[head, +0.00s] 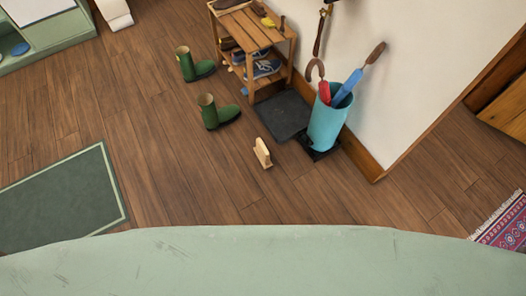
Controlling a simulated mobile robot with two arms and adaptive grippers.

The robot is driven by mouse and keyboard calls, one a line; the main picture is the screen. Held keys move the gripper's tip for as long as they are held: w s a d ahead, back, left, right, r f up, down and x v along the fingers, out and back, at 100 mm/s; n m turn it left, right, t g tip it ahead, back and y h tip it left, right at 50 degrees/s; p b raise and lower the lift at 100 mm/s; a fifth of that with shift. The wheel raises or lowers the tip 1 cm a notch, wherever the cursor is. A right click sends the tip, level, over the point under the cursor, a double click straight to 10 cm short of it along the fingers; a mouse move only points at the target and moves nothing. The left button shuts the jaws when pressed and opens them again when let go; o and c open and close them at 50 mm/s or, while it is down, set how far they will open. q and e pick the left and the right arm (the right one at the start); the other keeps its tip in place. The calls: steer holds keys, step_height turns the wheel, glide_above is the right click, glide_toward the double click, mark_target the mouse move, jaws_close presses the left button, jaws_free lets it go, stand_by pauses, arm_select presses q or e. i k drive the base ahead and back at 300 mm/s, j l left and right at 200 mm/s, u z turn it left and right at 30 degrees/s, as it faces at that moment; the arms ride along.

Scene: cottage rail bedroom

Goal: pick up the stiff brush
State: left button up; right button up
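A small pale wooden block-like object (263,153) stands on the wooden floor, with a lighter edge along one side. It may be the stiff brush, but it is too small to tell for sure. Some small items lie on top of the wooden shoe rack (250,36): a brown one (229,4) at the back and a yellow one (258,9) near the right. I cannot tell whether one of these is a brush. Neither of my grippers shows in the head view.
Green boots (222,114) stand left of the wooden object. A teal umbrella stand (328,124) and a dark mat (283,115) are behind it by the wall. A green rug (62,200) lies left. A scuffed pale green surface (250,262) fills the bottom. Floor between is clear.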

mark_target(261, 150)
steer(key=i+j+z, duration=0.15)
steer(key=j, duration=0.2)
steer(key=i+j+z, duration=0.15)
steer(key=j, duration=0.2)
steer(key=j+z, duration=0.1)
steer(key=j, duration=0.3)
steer(key=i+j+z, duration=0.15)
steer(key=j, duration=0.25)
